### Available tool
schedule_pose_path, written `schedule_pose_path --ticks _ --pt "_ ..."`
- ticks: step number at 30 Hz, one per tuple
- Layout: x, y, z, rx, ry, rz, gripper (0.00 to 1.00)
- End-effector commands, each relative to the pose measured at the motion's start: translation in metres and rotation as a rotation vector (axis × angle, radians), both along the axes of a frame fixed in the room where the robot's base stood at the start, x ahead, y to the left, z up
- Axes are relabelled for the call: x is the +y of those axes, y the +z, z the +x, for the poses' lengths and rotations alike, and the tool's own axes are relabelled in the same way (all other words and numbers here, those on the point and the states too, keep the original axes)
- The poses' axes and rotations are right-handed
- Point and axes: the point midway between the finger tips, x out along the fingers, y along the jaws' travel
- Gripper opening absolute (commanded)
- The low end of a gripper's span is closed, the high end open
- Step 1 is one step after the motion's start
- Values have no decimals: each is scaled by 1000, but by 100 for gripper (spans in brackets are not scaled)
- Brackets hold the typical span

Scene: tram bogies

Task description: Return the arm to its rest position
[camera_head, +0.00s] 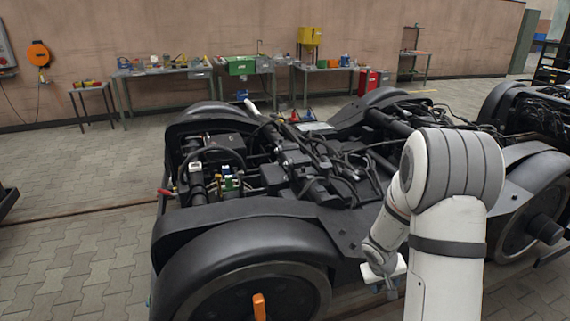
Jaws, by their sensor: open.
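My arm (448,215), white with dark grey joint bands, rises from the bottom right and bends over at its top joint. Its forearm folds back down to the left. My gripper (384,290) hangs low at the arm's end, pointing downward beside the near side of the black tram bogie (240,222). Its small fingers are open, and I see nothing held between them. Whether the gripper touches the bogie cannot be told from this view; part of the wrist is hidden behind the arm.
The bogie carries cables and a red-handled lever (166,192). Another bogie (540,105) is at the right. Workbenches (180,71) line the back wall. Paved floor (70,260) is clear at the left.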

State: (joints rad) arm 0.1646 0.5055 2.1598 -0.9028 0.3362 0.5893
Motion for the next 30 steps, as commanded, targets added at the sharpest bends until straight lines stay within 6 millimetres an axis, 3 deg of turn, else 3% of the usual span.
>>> schedule_pose_path --ticks 1,6,15,22,27,30 --pt "4 35 -6 -15 -14 -8 49" --pt "20 115 -38 -30 -63 -7 49" --pt "63 227 -116 -33 -108 86 49" --pt "104 283 -182 -28 -87 214 49" --pt "124 302 -212 -26 -59 289 49" --pt "129 305 -221 -22 -50 311 49"
